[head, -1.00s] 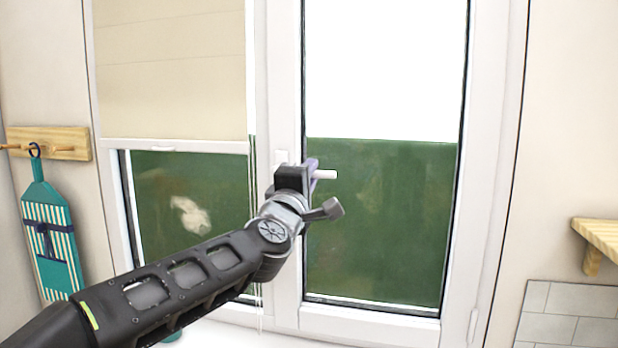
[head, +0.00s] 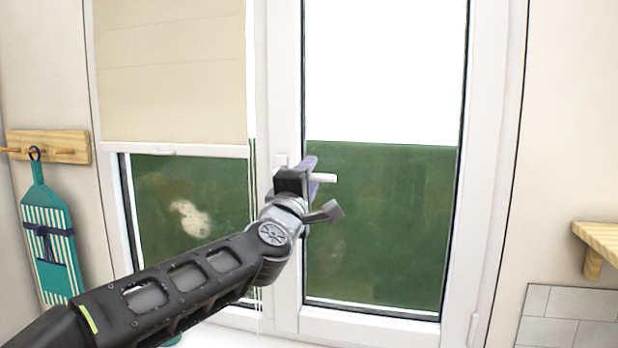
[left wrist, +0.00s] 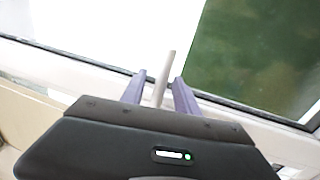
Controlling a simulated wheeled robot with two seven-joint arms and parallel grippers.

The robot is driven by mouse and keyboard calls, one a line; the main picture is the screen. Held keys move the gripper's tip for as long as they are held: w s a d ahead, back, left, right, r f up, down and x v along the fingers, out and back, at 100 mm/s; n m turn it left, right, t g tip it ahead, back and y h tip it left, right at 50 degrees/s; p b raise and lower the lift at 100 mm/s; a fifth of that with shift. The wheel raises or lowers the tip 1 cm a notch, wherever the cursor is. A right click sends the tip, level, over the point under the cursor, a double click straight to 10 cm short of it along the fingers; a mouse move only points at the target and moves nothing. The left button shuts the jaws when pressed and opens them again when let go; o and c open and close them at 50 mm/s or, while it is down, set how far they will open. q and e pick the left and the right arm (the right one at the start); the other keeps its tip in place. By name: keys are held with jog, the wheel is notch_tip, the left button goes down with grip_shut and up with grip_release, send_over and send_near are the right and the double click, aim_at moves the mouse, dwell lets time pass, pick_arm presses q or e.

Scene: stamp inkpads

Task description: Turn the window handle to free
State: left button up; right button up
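The white window handle (head: 325,178) points sideways to the right from the middle window frame, level in the head view. Its base is hidden behind my left gripper. My left gripper (head: 311,172) is at the handle, with a purple finger showing beside it. In the left wrist view the handle (left wrist: 164,75) stands between the two purple fingers of my left gripper (left wrist: 160,88). The fingers are apart, with a visible gap on each side of the handle. I cannot tell whether either finger touches it. My right gripper is in neither view.
The right window sash (head: 480,150) looks closed. A beige blind (head: 170,75) covers the upper left pane, with cords hanging beside it. A teal striped board (head: 50,245) hangs from a wooden peg rail (head: 75,147) at left. A wooden shelf (head: 598,236) juts out at right.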

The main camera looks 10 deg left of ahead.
pick_arm(q)
jog(key=b+v, duration=0.2)
jog(key=v, duration=0.5)
jog(key=shift+s, duration=0.4)
jog(key=shift+f, duration=0.1)
